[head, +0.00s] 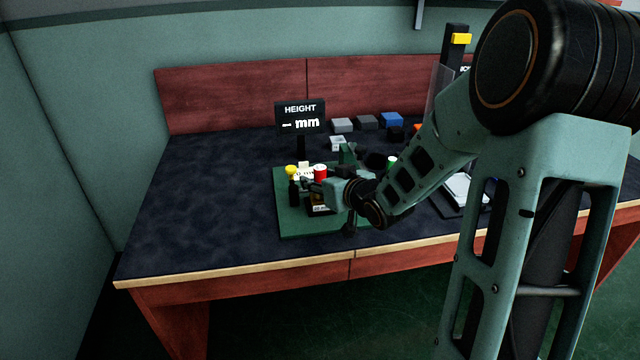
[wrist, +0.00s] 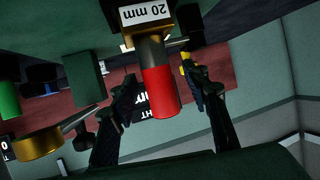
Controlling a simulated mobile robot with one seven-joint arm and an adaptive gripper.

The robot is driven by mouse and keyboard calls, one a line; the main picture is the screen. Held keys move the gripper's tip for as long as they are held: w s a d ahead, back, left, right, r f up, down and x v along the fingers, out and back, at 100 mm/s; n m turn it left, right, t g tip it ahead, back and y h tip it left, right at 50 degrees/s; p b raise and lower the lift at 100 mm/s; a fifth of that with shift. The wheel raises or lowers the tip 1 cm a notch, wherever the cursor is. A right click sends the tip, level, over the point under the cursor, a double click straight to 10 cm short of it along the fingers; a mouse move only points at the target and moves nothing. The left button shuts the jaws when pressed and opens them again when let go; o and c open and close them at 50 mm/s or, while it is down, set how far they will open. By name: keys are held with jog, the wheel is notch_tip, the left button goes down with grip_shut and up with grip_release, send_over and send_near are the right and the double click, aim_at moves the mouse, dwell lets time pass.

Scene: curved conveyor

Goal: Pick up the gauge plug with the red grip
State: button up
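The gauge plug with the red grip (wrist: 160,92) is in the middle of the wrist view, which is upside down. Its grey part meets a brass-coloured block with a white "20 mm" label (wrist: 148,12). My gripper (wrist: 158,76) is open, with one dark finger on each side of the plug and a visible gap to each. In the head view the red grip (head: 320,171) stands over the green board, just beyond my gripper (head: 309,184). The plug's lower end is hidden.
The green board (head: 290,222) lies on the dark table. A yellow-topped piece (head: 291,171) is left of the plug, and a green-topped one (head: 392,161) is to the right. A "HEIGHT" display (head: 300,117) stands behind. Grey and blue blocks (head: 391,119) are farther back. The table's left side is clear.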

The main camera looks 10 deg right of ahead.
grip_shut()
jog(key=shift+r, duration=0.15)
